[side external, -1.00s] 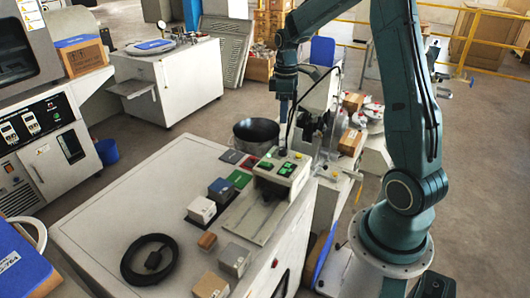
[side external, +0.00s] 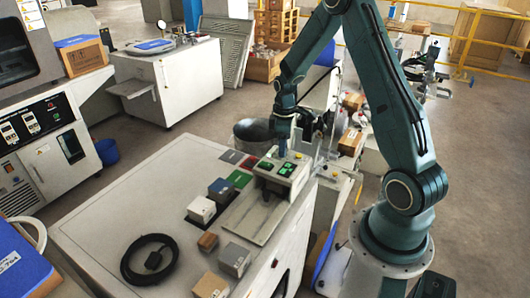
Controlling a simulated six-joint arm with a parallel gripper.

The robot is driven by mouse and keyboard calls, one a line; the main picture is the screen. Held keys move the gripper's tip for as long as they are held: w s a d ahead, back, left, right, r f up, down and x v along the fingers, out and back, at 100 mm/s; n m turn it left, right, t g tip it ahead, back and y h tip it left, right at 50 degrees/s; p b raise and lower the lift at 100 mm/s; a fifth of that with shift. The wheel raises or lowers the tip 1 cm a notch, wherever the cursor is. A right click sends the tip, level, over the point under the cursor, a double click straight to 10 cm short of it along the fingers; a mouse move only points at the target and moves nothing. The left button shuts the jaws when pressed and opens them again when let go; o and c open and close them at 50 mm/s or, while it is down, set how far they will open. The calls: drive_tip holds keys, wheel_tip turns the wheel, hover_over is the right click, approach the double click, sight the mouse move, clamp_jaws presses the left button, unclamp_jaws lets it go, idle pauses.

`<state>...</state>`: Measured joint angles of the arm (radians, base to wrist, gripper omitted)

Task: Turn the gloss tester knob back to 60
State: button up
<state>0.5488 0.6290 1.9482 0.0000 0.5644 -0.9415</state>
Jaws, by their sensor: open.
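The gloss tester (side external: 270,186) is a beige box with green-lit displays and a red button on its sloping top. It stands at the back right of the white cabinet top. My gripper (side external: 283,156) points straight down at the tester's top back edge, beside the green displays. Its fingers are small and dark here; they are open. The knob is not distinguishable; the gripper covers the spot where a small dark part stood. I cannot tell whether the fingers touch it or which number it points to.
Grey, green and red tiles (side external: 239,178) and small blocks (side external: 201,209) lie left of the tester. A black cable coil (side external: 150,259) lies at the front. A dark round pan (side external: 254,133) is behind the tester. The cabinet top's left part (side external: 120,205) is clear.

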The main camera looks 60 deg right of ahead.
drive_tip(key=shift+f, duration=0.2)
drive_tip(key=c, duration=1)
